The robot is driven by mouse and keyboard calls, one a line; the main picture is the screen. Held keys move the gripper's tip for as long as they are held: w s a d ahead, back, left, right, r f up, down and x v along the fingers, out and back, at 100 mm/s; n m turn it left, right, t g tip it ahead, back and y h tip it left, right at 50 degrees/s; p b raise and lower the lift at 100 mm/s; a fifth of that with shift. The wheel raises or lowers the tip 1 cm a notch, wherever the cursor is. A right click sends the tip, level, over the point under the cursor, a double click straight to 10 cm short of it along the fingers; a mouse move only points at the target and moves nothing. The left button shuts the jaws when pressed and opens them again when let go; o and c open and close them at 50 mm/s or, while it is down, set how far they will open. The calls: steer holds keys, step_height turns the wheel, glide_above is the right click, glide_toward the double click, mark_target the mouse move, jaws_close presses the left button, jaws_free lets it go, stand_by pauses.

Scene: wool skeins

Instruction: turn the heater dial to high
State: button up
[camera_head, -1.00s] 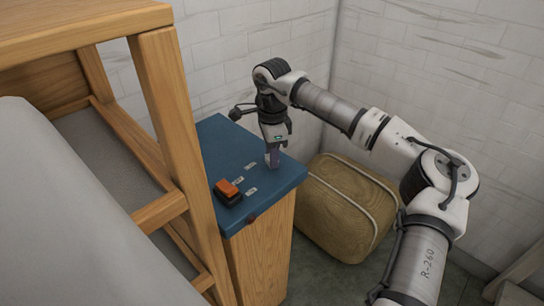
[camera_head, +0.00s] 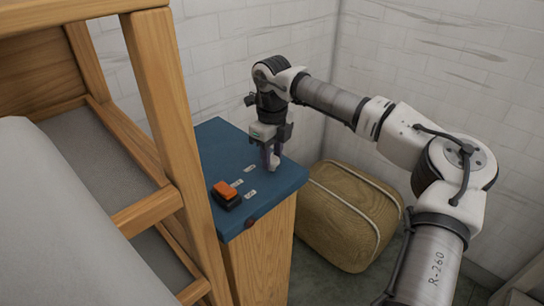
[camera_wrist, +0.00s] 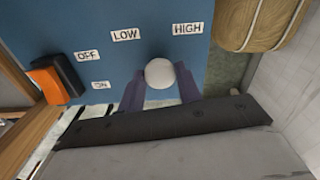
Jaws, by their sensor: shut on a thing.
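The heater dial (camera_wrist: 160,73) is a pale round knob on the blue top (camera_wrist: 105,18) of a wooden cabinet. In the wrist view it sits between the two purple fingers of my gripper (camera_head: 273,161), which is shut on it from above. No pointer mark on the dial can be made out, so its setting cannot be told. A LOW label (camera_wrist: 126,35) lies up and left of the dial and a HIGH label (camera_wrist: 188,29) up and right. In the head view my gripper largely hides the dial.
An orange and black switch (camera_head: 226,194) stands left of the dial, near the OFF label (camera_wrist: 87,56) and ON label (camera_wrist: 100,85). A wooden bunk frame (camera_head: 165,130) rises close on the left. A tan woven bale (camera_head: 350,215) stands right of the cabinet; walls are behind.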

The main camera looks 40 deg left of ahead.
mark_target(273, 159)
steer(key=shift+m, duration=0.9)
steer(key=o, duration=1)
steer(key=shift+r, duration=0.1)
step_height(273, 159, up, 14)
steer(key=b, duration=0.1)
steer(key=shift+w+d, duration=0.1)
